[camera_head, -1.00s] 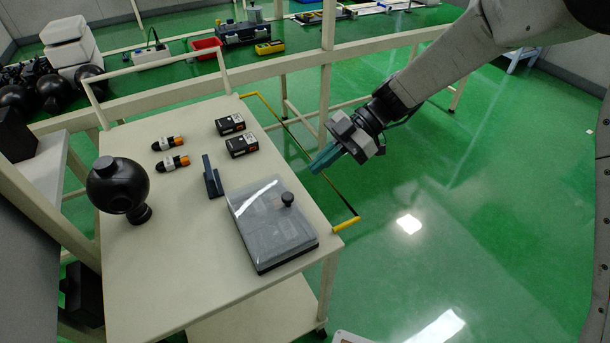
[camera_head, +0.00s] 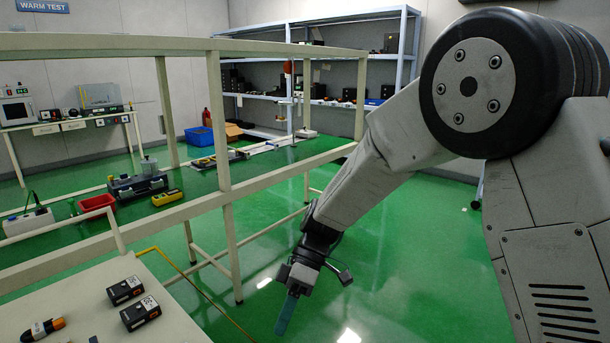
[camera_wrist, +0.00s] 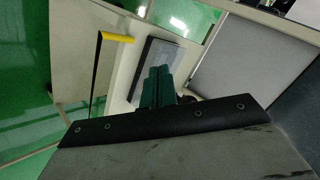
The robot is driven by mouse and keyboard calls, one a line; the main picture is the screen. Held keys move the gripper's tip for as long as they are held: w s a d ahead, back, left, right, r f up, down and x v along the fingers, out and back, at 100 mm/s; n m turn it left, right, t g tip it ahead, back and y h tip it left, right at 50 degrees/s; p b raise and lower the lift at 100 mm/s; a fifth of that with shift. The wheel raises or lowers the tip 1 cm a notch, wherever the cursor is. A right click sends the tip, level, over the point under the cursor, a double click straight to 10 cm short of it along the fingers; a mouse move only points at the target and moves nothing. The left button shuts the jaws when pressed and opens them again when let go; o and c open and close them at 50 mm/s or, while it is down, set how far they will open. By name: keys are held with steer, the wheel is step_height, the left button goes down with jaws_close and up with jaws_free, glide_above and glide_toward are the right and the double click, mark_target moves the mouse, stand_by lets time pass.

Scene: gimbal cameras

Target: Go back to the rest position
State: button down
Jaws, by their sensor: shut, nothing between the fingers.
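My gripper (camera_head: 287,312) hangs low over the green floor in the head view, to the right of the cart's top. Its teal fingers point down and are together, with nothing held. In the wrist view the fingers (camera_wrist: 158,88) show at the middle, in front of the cart and the grey clear-lidded case (camera_wrist: 158,55). My arm is bent, with its elbow high at the right of the head view.
The cart top (camera_head: 85,300) carries two black boxes (camera_head: 126,290) (camera_head: 140,313) and an orange-tipped cylinder (camera_head: 43,329). A cream rail frame (camera_head: 222,150) stands behind. A bench with a red bin (camera_head: 97,203) and blue shelves (camera_head: 350,55) are farther back. Open floor lies below my gripper.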

steer(key=s+d+r+m+t+h, duration=0.1)
steer(key=s+d+r+m+t, duration=0.2)
steer(key=d, duration=0.7)
steer(key=s+d+r+m+t+h, duration=0.2)
steer(key=s+d+r+m+t, duration=0.1)
steer(key=s+d+r+m, duration=0.4)
steer(key=s+d+r+m+t+h, duration=0.1)
steer(key=s+d+r+m+t, duration=0.2)
steer(key=d, duration=1.1)
steer(key=shift+s+r+m+t+h, duration=0.4)
steer(key=shift+s+r+m, duration=0.55)
steer(key=shift+s+m, duration=1.6)
steer(key=shift+s, duration=0.15)
